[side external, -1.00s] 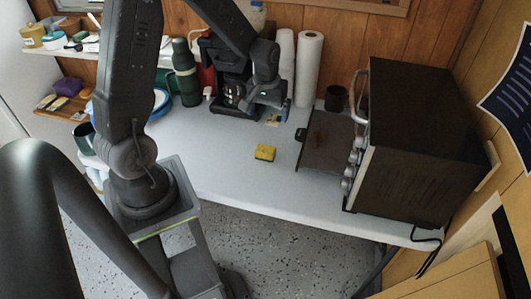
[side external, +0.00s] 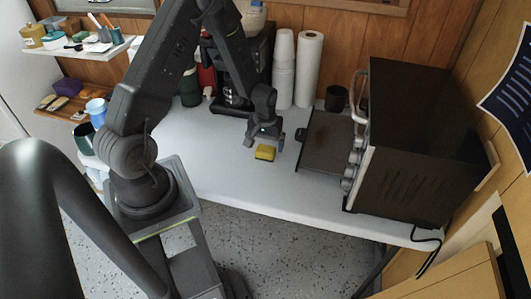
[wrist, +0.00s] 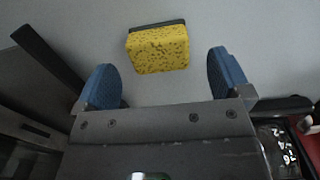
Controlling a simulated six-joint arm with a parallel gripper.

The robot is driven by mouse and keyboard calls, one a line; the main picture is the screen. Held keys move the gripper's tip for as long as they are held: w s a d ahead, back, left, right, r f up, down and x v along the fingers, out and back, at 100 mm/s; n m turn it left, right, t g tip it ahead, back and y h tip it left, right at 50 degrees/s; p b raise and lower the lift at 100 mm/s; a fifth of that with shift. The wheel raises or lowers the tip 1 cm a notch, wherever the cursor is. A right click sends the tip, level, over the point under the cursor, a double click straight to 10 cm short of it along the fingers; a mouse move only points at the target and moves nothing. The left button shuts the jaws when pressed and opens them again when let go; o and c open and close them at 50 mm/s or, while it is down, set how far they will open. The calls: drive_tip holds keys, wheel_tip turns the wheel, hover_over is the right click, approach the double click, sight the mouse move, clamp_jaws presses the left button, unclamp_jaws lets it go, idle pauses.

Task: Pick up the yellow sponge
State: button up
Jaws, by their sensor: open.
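The yellow sponge (side external: 265,153) lies on the white table (side external: 220,172), left of the oven's lowered door. In the wrist view the sponge (wrist: 158,49) shows a yellow speckled side and a dark strip along its far edge. My gripper (side external: 264,141) is just behind and above the sponge in the side view. In the wrist view my gripper (wrist: 166,78) is open, its two blue fingertips apart with nothing between them. The sponge is beyond the fingertips, roughly centred between them.
A black toaster oven (side external: 415,140) with its door (side external: 326,140) lowered stands at the right. The table's front is clear.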

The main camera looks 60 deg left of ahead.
sight(266, 149)
drive_tip(key=shift+f, duration=1.85)
drive_tip(key=c, duration=1)
drive_tip(key=shift+r, duration=0.6)
drive_tip(key=r, duration=0.2)
drive_tip(key=s+a+r, duration=0.1)
drive_tip(key=r, duration=0.1)
drive_tip(key=s+a+r, duration=0.5)
drive_tip(key=s+a, duration=0.1)
drive_tip(key=s, duration=0.1)
drive_tip(key=shift+s+a+r, duration=0.25)
drive_tip(key=shift+s+r, duration=0.15)
